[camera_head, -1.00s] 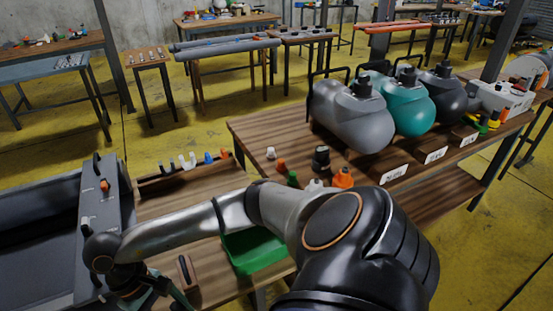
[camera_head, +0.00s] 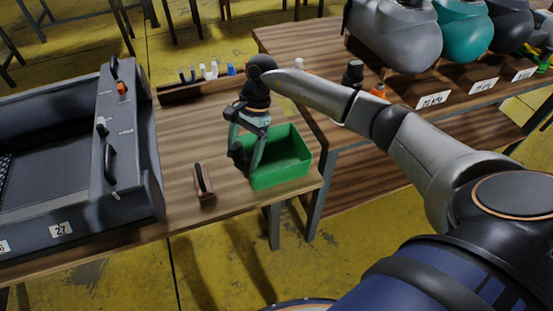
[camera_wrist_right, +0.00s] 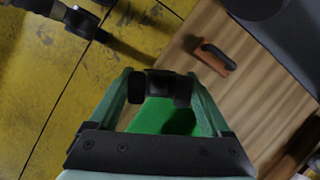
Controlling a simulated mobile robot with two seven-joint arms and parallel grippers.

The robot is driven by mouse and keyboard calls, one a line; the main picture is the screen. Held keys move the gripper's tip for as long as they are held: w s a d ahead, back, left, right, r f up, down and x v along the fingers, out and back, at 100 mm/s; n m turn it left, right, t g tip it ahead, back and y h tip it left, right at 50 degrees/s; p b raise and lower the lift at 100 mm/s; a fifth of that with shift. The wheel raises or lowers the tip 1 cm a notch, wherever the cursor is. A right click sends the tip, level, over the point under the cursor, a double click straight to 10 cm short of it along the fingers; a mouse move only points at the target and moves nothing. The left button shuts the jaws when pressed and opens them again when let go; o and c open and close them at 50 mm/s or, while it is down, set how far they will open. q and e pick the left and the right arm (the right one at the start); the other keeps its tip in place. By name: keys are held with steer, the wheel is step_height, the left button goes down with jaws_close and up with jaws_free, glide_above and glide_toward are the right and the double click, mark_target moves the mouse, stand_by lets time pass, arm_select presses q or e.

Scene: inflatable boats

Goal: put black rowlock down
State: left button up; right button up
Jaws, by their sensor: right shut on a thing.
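My right gripper (camera_head: 246,162) points down over the left part of the green bin (camera_head: 293,178), with its fingers shut on the black rowlock (camera_head: 238,155). In the right wrist view, the rowlock (camera_wrist_right: 160,87) is a dark piece held crosswise between the two fingertips (camera_wrist_right: 160,95). The green bin (camera_wrist_right: 155,117) shows behind it, partly hidden by the gripper. I cannot tell how far the rowlock is above the bin floor. My left gripper is not in view.
A rack of small valves (camera_head: 195,88) is at the back. Bare tabletop surrounds the block.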

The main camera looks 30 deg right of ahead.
steer(key=w+d+r+m+t+h+b, duration=0.25)
steer(key=w+m+b, duration=0.25)
steer(key=w+m, duration=0.55)
steer(key=w+d+r+m+t+h+b, duration=0.25)
steer(key=w+m+b, duration=0.4)
steer(key=m, duration=0.75)
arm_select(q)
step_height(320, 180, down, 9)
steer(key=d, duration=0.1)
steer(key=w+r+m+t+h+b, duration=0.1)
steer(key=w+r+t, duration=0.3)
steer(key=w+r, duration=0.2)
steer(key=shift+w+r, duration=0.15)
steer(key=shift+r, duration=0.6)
arm_select(e)
steer(key=s+d+f, duration=0.8)
steer(key=s+f, duration=0.2)
steer(key=f, duration=0.3)
steer(key=shift+s+f+t+h, duration=0.15)
steer(key=shift+f+t+h, duration=0.15)
steer(key=shift+f+t, duration=0.1)
steer(key=shift+d+n, duration=0.1)
steer(key=shift+n, duration=0.15)
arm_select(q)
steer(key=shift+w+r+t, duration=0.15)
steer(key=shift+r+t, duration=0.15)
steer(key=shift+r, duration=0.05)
